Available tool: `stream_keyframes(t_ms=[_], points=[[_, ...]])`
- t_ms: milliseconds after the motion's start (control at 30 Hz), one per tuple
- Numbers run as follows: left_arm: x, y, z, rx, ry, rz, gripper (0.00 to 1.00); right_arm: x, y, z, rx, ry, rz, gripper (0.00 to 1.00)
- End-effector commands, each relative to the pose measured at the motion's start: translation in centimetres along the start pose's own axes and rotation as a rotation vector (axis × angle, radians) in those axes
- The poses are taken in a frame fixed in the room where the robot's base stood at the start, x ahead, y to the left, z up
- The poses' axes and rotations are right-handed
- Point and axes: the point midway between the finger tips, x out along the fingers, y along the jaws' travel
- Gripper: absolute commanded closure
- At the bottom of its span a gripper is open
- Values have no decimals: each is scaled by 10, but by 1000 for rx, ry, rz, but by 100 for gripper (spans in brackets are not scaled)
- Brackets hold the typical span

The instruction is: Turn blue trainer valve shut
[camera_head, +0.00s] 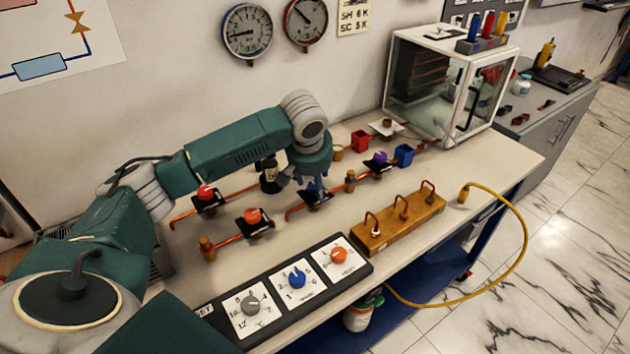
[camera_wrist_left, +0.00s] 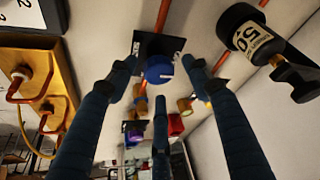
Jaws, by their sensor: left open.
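The blue trainer valve (camera_head: 315,191) has a round blue knob on a black plate, set on an orange pipe at the middle of the bench. My left gripper (camera_head: 307,182) is over it, pointing down, and partly hides it. In the left wrist view the blue knob (camera_wrist_left: 159,70) lies between the spread fingers of my left gripper (camera_wrist_left: 160,80). The fingers are open, with gaps to the knob on both sides. I cannot tell the knob's exact angle. My right gripper is not in view.
Red (camera_head: 206,192), orange (camera_head: 252,216) and purple (camera_head: 380,158) valves are nearby. A dial panel (camera_head: 345,239) and a wooden block with hooks (camera_head: 372,240) are in front. A glass case (camera_head: 440,85) stands at the back.

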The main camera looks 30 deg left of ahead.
Motion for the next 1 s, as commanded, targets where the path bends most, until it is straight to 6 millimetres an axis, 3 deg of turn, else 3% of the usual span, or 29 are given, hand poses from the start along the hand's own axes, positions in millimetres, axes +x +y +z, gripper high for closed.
stream_keyframes(t_ms=[400,600,633,1000], points=[[10,0,0,1,1,0,50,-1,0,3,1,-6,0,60],[9,0,0,0,2,0,90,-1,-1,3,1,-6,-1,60],[9,0,-1,0,3,-1,93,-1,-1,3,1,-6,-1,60],[5,-3,-4,42,8,16,93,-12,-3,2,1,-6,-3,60]])
